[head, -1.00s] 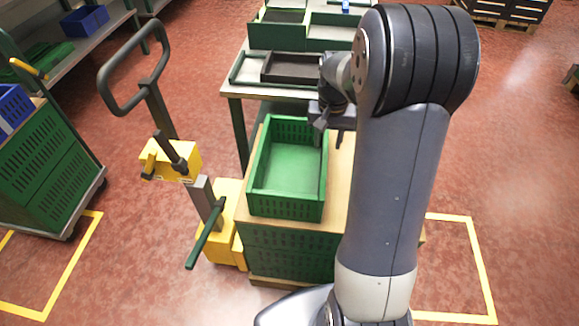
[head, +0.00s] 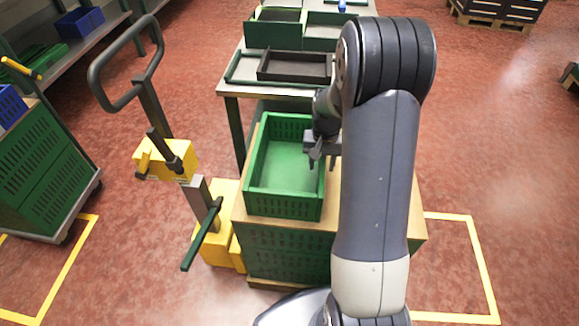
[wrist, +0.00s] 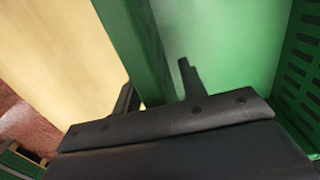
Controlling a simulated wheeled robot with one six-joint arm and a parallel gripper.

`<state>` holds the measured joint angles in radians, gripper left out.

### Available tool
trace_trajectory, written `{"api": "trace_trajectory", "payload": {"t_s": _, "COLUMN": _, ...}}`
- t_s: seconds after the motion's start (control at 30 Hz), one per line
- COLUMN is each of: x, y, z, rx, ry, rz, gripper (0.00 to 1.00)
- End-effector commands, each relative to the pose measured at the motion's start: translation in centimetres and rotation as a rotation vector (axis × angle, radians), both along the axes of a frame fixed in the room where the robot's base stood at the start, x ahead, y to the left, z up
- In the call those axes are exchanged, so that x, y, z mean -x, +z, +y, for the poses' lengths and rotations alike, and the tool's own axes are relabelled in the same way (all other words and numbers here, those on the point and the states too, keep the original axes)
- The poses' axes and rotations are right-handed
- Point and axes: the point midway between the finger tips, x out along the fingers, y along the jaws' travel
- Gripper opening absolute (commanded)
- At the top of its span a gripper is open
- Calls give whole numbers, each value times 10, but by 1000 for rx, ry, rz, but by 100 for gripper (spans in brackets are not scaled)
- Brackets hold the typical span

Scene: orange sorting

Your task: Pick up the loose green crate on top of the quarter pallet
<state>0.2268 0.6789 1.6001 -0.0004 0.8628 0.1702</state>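The loose green crate (head: 284,206) is empty and upright on the light wooden top (head: 402,222) of the stack on the quarter pallet. My gripper (head: 322,160) is at the crate's right wall in the head view, fingers pointing down. In the wrist view my gripper (wrist: 157,88) is open, with one finger inside the crate and one outside over the wood. The crate wall (wrist: 146,50) runs between the fingers. Some space shows beside the inner finger; contact with the outer finger is unclear. My arm hides part of the stack's right side.
A yellow pallet truck (head: 165,160) with a dark handle stands close left of the stack. A table (head: 235,88) with a dark tray (head: 295,67) is just behind. A cart of green crates (head: 45,165) is at far left. Red floor is open at right.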

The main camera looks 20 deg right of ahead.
Motion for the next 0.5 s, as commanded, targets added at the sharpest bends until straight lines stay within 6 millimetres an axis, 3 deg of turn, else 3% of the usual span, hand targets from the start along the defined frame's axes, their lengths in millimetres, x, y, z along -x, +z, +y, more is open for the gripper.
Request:
{"api": "trace_trajectory", "payload": {"t_s": 0.17, "x": 0, "y": 0, "z": 0, "rx": 0, "ry": 0, "rz": 0, "gripper": 40}}
{"api": "trace_trajectory", "payload": {"t_s": 0.5, "x": 0, "y": 0, "z": 0, "rx": 0, "ry": 0, "rz": 0, "gripper": 12}}
